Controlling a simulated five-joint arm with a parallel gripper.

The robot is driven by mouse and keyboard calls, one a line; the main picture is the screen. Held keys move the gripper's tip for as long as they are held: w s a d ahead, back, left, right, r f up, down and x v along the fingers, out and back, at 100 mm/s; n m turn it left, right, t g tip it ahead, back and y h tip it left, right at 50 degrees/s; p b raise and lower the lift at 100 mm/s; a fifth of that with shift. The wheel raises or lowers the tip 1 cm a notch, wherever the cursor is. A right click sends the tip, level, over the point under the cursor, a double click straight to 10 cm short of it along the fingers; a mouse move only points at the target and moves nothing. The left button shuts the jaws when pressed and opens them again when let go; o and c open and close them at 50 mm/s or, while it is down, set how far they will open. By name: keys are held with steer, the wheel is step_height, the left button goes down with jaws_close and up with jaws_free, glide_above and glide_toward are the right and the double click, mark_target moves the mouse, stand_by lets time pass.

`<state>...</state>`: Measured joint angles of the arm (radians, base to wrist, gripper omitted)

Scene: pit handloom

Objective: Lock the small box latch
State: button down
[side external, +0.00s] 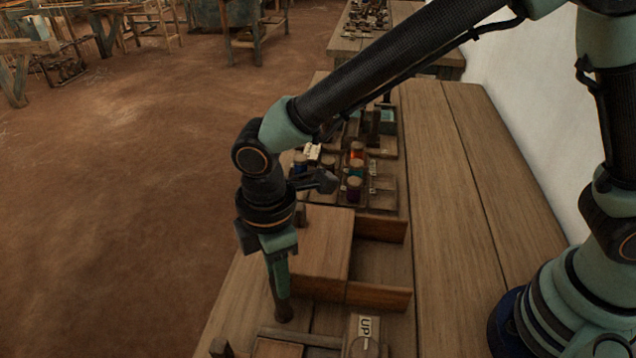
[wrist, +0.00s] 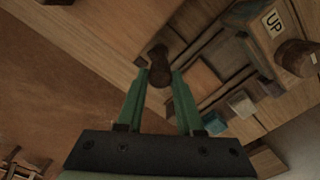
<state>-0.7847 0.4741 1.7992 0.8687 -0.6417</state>
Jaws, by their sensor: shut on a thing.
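My gripper (wrist: 158,72) points down at the near left part of the bench, beside a wooden box (side external: 324,242). Its green fingers are shut on a dark brown, rounded wooden piece (wrist: 159,66). This piece also shows below the fingertips in the side view (side external: 284,309). I cannot tell whether it is the latch, or whether it is fixed to something or loose. The box has a flat wooden top on its left and an open compartment on its right. No latch can be made out clearly on it.
A block labelled UP (side external: 364,336) stands at the near edge of the side view, right of my gripper. Trays with coloured spools (side external: 355,168) lie beyond the box. The bench's right side (side external: 465,220) is clear. A white wall (side external: 530,110) borders it.

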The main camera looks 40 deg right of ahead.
steer(key=shift+r+n, duration=0.1)
steer(key=shift+n, duration=1.5)
steer(key=c, duration=0.5)
jaws_free()
steer(key=shift+c, duration=0.2)
step_height(320, 180, up, 12)
